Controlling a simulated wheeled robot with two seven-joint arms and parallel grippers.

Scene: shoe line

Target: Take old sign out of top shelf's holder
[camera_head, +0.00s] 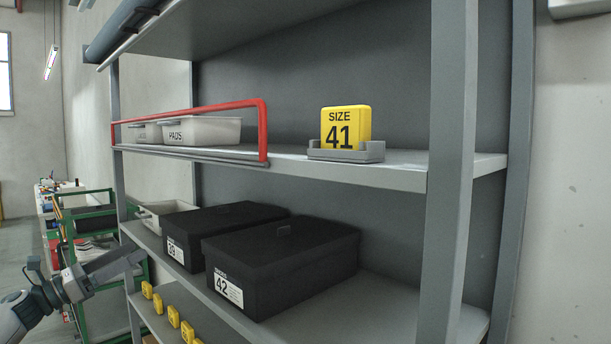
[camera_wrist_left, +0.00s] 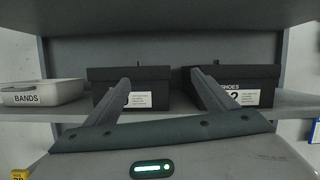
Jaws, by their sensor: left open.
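A yellow sign (camera_head: 345,117) reading "SIZE 41" stands upright in a low grey holder (camera_head: 372,152) on the upper shelf (camera_head: 398,174), right of a red rail. The sign's lower edge is hidden by the holder's front lip. My left gripper (camera_head: 138,254) is at the lower left, well below and left of the sign, beside the lower shelf. In the left wrist view its two fingers (camera_wrist_left: 160,82) are spread apart with nothing between them, pointing toward the lower shelf's boxes. The sign is not in the left wrist view. My right gripper is not in view.
Black shoe boxes (camera_head: 282,262) stand on the lower shelf, with a white bin labelled BANDS (camera_wrist_left: 40,92) to their left. A red rail (camera_head: 265,130) guards white bins (camera_head: 203,131) on the upper shelf. A grey upright (camera_head: 452,170) stands right of the sign.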

